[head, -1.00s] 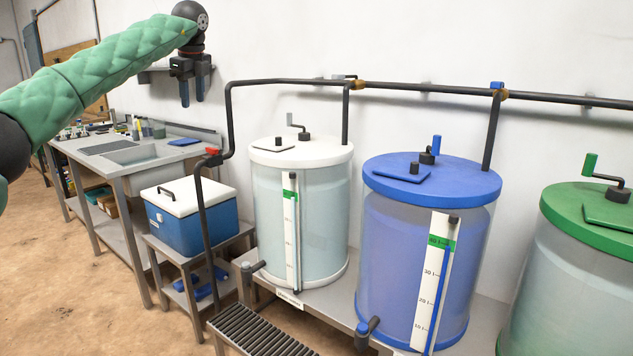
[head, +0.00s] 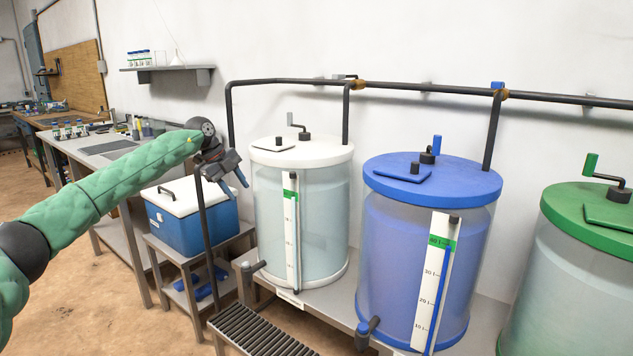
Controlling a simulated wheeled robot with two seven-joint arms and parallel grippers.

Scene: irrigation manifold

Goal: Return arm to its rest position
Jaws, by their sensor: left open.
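My left arm comes in from the left in its green padded sleeve. My left gripper (head: 236,182) is open and empty, its fingers pointing down and to the right. In the picture it lies in front of the black pipe, between the blue and white cooler (head: 190,222) and the white-lidded tank (head: 301,218). I cannot tell whether it touches the pipe. The red valve handle seen earlier on the pipe is hidden behind the gripper. My right gripper is not in view.
A blue tank (head: 421,260) and a green-lidded tank (head: 575,275) stand to the right on a grey bench. A black pipe (head: 430,90) runs along the wall above them. A slatted black grate (head: 262,330) is at the bottom. Open floor shows at lower left.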

